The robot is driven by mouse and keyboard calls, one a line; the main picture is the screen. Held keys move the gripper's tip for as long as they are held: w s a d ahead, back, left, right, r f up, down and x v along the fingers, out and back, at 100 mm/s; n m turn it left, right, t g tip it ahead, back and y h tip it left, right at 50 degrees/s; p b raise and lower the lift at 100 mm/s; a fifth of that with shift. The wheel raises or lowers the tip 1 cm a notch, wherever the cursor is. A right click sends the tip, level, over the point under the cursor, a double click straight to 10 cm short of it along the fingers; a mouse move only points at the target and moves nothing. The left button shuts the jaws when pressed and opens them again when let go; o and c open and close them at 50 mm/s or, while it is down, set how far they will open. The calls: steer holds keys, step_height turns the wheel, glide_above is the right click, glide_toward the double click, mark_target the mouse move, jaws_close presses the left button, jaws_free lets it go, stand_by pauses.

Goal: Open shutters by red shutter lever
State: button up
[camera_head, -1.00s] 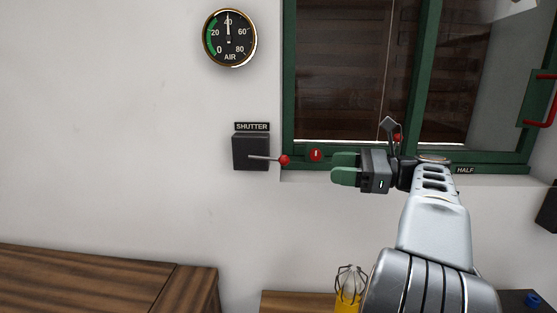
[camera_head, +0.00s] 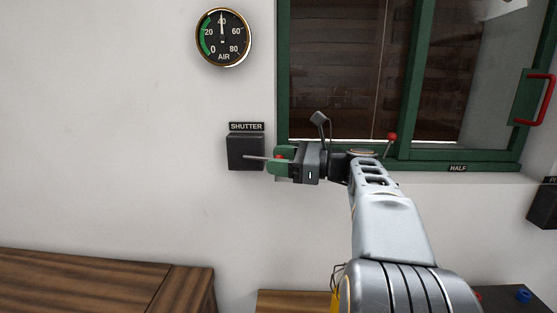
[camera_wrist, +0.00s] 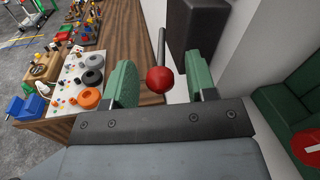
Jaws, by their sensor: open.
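The shutter lever is a thin grey rod (camera_head: 256,157) that sticks out to the right from a dark box (camera_head: 246,152) under a SHUTTER label (camera_head: 246,127). Its red ball knob (camera_wrist: 159,79) lies between my gripper's two green fingers in the wrist view, with space to each side. My gripper (camera_head: 279,160) is open around the knob in the head view, where its fingers mostly hide the ball. In the wrist view my gripper (camera_wrist: 158,84) shows its fingers apart. The dark box also shows in the wrist view (camera_wrist: 197,30).
A green-framed window (camera_head: 283,70) with dark slats behind it stands above and right of my gripper. Another red-knobbed lever (camera_head: 392,138) stands at its sill. An AIR gauge (camera_head: 223,37) hangs above the box. A wooden bench (camera_head: 100,285) is below left; the wall between is bare.

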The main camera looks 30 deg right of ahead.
steer(key=shift+c, duration=0.2)
jaws_close()
stand_by(0.4)
